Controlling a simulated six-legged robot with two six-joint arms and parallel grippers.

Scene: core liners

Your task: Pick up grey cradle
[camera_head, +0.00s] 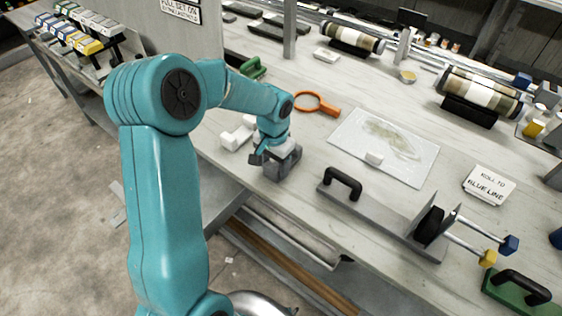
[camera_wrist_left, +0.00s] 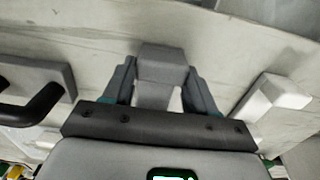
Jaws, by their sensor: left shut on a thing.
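The grey cradle (camera_head: 283,166) is at the near edge of the bench in the head view, under my left gripper (camera_head: 272,151). In the left wrist view the grey cradle (camera_wrist_left: 162,65) sits between the two fingers of my left gripper (camera_wrist_left: 161,88), which is shut on it. The gripper hides part of the cradle. I cannot tell whether the cradle touches the bench top. My right gripper is not in view.
A white block-like piece (camera_head: 238,133) lies just left of the cradle. A grey plate with a black handle (camera_head: 343,183) lies to the right. An orange ring-shaped tool (camera_head: 318,104) and a clear sheet (camera_head: 395,150) lie farther back. The bench edge is close.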

